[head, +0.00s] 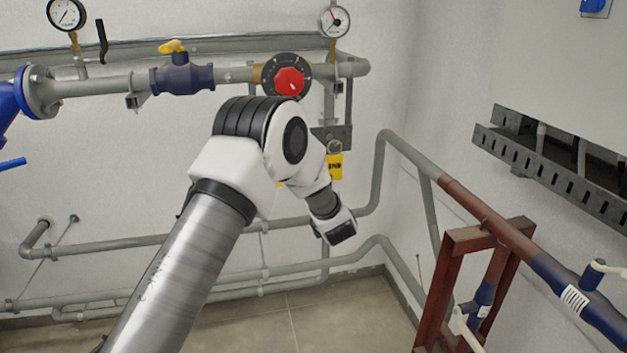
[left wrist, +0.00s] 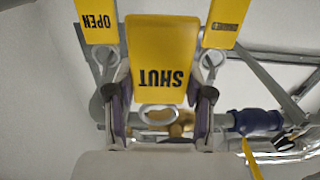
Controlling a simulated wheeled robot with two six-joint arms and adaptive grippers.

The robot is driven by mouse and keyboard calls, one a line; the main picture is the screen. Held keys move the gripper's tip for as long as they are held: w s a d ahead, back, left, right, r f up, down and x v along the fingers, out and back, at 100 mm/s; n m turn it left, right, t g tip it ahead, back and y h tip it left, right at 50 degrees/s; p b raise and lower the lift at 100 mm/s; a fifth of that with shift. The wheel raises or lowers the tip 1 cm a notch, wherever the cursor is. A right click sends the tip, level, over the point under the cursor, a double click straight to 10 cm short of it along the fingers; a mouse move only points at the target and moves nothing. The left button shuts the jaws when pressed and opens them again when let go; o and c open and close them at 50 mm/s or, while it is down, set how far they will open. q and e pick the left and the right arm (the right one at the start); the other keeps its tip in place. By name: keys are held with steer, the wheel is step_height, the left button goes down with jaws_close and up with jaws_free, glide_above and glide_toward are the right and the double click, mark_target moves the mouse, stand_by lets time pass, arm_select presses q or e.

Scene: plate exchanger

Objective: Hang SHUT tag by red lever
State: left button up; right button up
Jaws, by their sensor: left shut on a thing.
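The yellow SHUT tag (left wrist: 163,58) is between the two fingers of my left gripper (left wrist: 162,92) in the left wrist view, upside down. The gripper is shut on it. A metal ring (left wrist: 158,113) shows at the tag's lower end in that view. I see no red lever for certain; a round red knob (head: 291,81) sits on a black dial on the pipe. My right gripper is not in view.
A yellow OPEN tag (left wrist: 97,22) and another yellow tag (left wrist: 224,24) flank the SHUT tag closely. One yellow tag (head: 335,166) hangs below a grey bracket (head: 333,133). A blue valve (head: 186,78) has a yellow lever (head: 173,46). Pipes and a dark red frame (head: 450,278) stand right.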

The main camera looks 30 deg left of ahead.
arm_select(q)
steer(key=x, duration=1)
stand_by(1.8)
steer(key=shift+r, duration=0.1)
steer(key=shift+s+d, duration=0.1)
steer(key=shift+d, duration=0.05)
steer(key=p+v, duration=0.1)
steer(key=v, duration=0.7)
steer(key=shift+r, duration=0.25)
stand_by(0.6)
stand_by(0.3)
